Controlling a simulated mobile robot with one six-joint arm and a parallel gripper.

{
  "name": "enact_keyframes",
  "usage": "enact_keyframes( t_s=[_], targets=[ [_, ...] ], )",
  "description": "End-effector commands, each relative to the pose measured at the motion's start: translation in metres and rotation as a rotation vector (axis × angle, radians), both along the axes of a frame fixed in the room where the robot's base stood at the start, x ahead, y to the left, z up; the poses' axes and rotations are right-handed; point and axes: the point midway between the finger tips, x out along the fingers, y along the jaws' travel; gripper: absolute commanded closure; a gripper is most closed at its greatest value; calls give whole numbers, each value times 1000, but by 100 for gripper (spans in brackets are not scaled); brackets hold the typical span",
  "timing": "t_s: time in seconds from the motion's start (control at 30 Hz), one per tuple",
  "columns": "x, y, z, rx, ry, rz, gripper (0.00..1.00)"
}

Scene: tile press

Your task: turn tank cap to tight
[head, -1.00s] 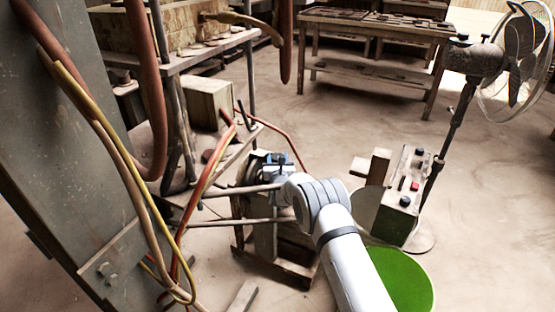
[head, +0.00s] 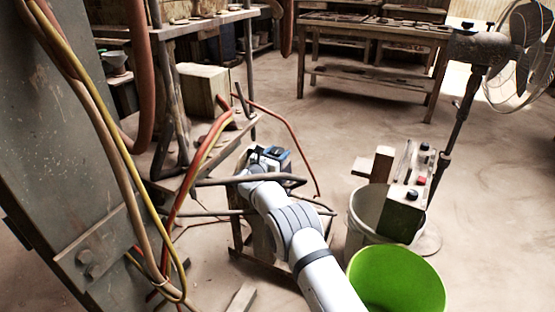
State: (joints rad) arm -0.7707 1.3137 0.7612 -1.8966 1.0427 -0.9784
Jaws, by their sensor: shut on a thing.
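My white arm reaches from the bottom of the head view up to my gripper (head: 268,156), a small dark and blue shape at the wooden stand (head: 238,236) left of centre. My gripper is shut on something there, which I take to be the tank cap. The cap itself is hidden by the gripper and wrist, so its turn and any tightness mark cannot be read. The tank is not clearly made out either.
Dark bars cross beside my wrist, and red and yellow hoses (head: 212,142) hang just left. A green bucket (head: 398,285) and a control box (head: 407,195) stand right of my arm. A fan (head: 475,50) stands far right. Open floor lies behind.

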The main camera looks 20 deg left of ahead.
Motion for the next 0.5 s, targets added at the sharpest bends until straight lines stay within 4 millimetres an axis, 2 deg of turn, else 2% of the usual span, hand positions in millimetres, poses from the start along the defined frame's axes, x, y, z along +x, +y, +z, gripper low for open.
enact_keyframes(
  t_s=[0.5],
  targets=[
    [0, -1, 0, 0, -1, -102, 75]
  ],
)
